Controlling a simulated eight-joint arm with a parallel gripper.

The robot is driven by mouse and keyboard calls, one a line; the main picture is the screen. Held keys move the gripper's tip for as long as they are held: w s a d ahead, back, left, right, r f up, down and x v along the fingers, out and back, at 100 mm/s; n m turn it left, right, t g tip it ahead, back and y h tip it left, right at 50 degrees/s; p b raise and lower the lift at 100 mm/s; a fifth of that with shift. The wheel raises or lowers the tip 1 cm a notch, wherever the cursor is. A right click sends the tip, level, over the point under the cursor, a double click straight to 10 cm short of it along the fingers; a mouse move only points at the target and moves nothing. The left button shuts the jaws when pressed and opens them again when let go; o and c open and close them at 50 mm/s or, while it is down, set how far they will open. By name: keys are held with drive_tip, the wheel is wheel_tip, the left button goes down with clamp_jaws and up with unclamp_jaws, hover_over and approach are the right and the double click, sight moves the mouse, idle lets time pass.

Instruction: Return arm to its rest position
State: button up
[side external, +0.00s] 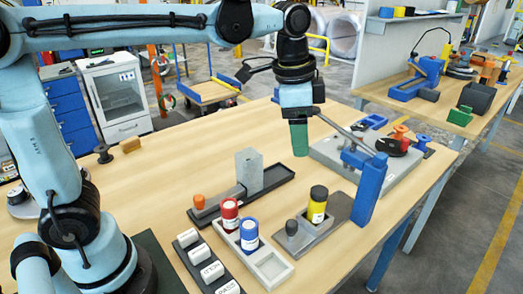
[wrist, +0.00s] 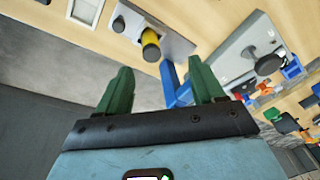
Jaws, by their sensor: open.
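My gripper (side external: 299,140) hangs above the middle of the workbench (side external: 330,255), pointing down, in the side external view. Its green fingers overlap there and look like one block. In the wrist view my gripper (wrist: 161,80) shows its two green fingers spread wide apart, with nothing held between them. A blue upright post with a lever arm (side external: 370,188) stands to the right of the fingers. It also shows beyond the fingers in the wrist view (wrist: 172,84).
A grey block (side external: 249,170) stands on a dark tray. Red (side external: 229,212) and blue (side external: 249,236) canisters sit in a holder. A yellow-black canister (side external: 318,204) stands on a grey plate. A grey fixture board (side external: 325,150) lies behind the post. Bare wood lies left of the grey block.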

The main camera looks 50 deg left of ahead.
drive_tip(key=s+a+f+n+t, duration=0.5)
drive_tip(key=s+a+f+n, duration=0.2)
drive_tip(key=s+a+n, duration=0.1)
drive_tip(key=shift+s+f+n, duration=0.4)
drive_tip(key=shift+s+n, duration=0.2)
